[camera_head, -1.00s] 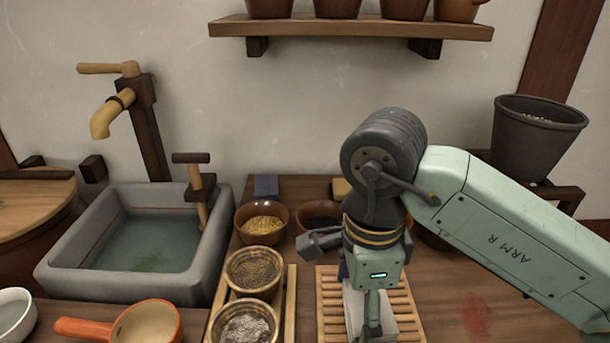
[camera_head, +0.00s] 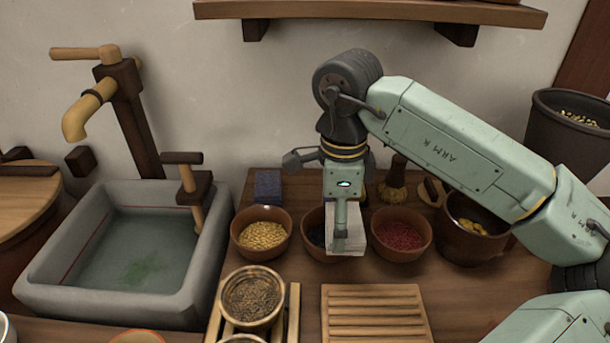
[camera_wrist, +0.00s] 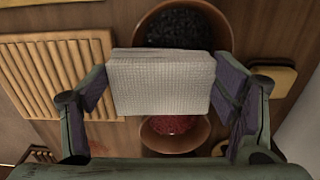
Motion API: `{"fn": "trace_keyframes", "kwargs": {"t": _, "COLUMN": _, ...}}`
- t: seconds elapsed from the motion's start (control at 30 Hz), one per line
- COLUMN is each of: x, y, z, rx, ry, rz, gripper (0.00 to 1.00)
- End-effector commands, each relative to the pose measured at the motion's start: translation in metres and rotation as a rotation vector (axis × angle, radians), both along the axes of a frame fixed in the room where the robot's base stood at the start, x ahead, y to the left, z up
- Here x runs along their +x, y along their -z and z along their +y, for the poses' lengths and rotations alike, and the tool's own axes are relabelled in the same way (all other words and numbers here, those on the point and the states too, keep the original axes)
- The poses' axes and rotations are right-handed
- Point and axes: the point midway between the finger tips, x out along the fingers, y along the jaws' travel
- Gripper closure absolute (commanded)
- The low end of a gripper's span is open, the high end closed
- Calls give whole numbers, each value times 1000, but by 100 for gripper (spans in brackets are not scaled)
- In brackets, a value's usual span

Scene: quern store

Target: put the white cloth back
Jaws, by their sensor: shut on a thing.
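The white cloth (camera_head: 345,238) is a folded, block-like pad held by my gripper (camera_head: 343,215). In the wrist view the cloth (camera_wrist: 162,82) sits between the two fingers of my gripper (camera_wrist: 165,88). In the head view it is in front of the dark-filled bowl (camera_head: 314,232) and hides part of it. The slatted wooden rack (camera_head: 375,315) is bare, nearer the front edge of the view. The wrist view shows the rack (camera_wrist: 55,70) at the left, apart from the cloth.
A bowl of yellow grain (camera_head: 263,235) and a bowl of red grain (camera_head: 400,236) flank the dark one. A blue block (camera_head: 267,186) and a brush (camera_head: 393,185) stand behind. A stone sink (camera_head: 200,262) is at left. Bare counter lies right of the rack.

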Motion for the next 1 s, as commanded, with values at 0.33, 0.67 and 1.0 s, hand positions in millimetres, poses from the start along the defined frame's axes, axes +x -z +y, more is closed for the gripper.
{"fn": "trace_keyframes", "kwargs": {"t": 0.33, "x": 91, "y": -5, "z": 30, "rx": 3, "ry": 0, "rz": 2, "gripper": 47}}
{"fn": "trace_keyframes", "kwargs": {"t": 0.67, "x": 170, "y": -4, "z": 54, "rx": 2, "ry": 1, "rz": 2, "gripper": 47}}
{"fn": "trace_keyframes", "kwargs": {"t": 1.0, "x": 186, "y": 26, "z": 58, "rx": 0, "ry": 0, "rz": 0, "gripper": 47}}
